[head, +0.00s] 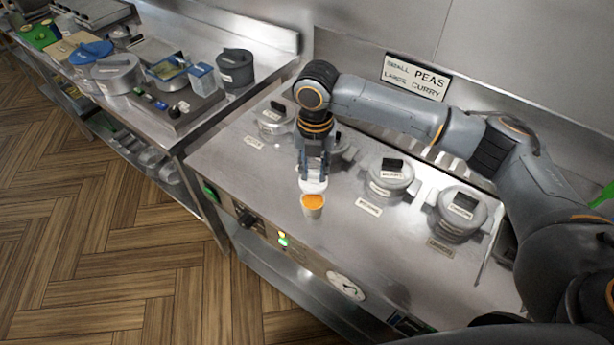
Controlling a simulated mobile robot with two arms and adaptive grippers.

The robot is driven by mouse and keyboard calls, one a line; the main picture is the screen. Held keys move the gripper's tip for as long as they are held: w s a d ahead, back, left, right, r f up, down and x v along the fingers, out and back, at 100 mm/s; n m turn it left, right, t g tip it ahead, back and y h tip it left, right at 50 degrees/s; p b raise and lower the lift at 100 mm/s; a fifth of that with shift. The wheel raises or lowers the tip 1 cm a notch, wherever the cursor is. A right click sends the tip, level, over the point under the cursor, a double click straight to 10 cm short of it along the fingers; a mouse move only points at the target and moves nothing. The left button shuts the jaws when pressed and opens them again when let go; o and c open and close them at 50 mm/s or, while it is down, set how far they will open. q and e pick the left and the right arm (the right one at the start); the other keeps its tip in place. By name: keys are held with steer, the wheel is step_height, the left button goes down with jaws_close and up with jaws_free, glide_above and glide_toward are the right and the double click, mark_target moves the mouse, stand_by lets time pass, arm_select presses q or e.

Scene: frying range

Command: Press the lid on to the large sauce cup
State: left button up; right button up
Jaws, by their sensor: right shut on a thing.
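One sauce cup (313,213), pale and filled with orange sauce, stands upright near the front edge of the steel counter. It is the only sauce cup I can make out. My right gripper (314,178) points down just behind the cup's top and is shut on a small white lid (313,187). The lid shows just above and behind the orange sauce in the picture. I cannot tell whether it touches the cup's rim. My left gripper is not in view.
Lidded grey pots (390,181) stand in a row behind and right of the cup. A sign (416,76) on the back wall reads small peas, large curry. Knobs and a dial (345,286) line the counter's front. Another bench (215,112) with containers stands at left.

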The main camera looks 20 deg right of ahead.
steer(key=shift+f, duration=0.4)
steer(key=shift+f+b, duration=0.3)
steer(key=shift+b, duration=0.25)
step_height(320, 180, down, 3)
steer(key=b, duration=0.3)
steer(key=shift+r, duration=0.15)
steer(key=shift+f+b, duration=0.35)
steer(key=shift+f, duration=0.7)
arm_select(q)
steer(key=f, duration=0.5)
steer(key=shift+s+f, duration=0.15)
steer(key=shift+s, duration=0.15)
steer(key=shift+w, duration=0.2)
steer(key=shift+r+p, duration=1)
arm_select(e)
steer(key=shift+r, duration=0.1)
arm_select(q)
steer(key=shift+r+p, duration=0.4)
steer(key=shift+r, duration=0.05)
arm_select(e)
steer(key=shift+f, duration=0.2)
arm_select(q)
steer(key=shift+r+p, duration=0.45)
